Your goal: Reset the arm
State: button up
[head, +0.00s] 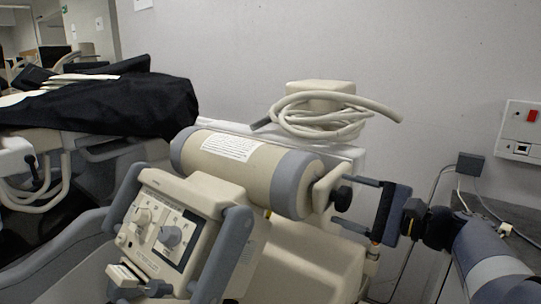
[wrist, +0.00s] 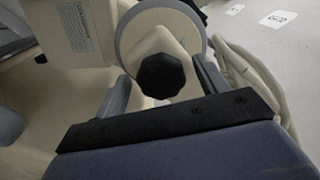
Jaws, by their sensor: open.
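My gripper (head: 339,202) is at the right of the head view, its two fingers pointing left at the cream machine (head: 200,192). The jaws are open. A black knob (head: 343,195) on the end of the machine's cream and grey cylinder (head: 266,178) lies between or just in front of the fingers. In the wrist view the black knob (wrist: 160,76) is in the middle, with a finger on either side. I see no clear grip on it, and I cannot tell whether a finger touches it. My arm reaches in from the lower right.
A coiled cream hose (head: 318,122) lies on top behind the cylinder. A grey handle (head: 232,250) and control panel (head: 165,232) face the front. A black cover (head: 125,100) drapes a cart at left. The wall, with a socket panel (head: 522,132), stands close behind.

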jog(key=m+p, duration=0.4)
jog(key=p, duration=0.1)
jog(key=m+p, duration=0.2)
jog(key=shift+r+p, duration=0.3)
jog(key=shift+p, duration=0.05)
jog(key=m+p, duration=0.2)
jog(key=p, duration=0.1)
jog(key=shift+m, duration=0.4)
jog(key=shift+w+f+m+p, duration=0.1)
jog(key=shift+f+m+p, duration=0.15)
jog(key=shift+m, duration=0.25)
jog(key=shift+r, duration=0.1)
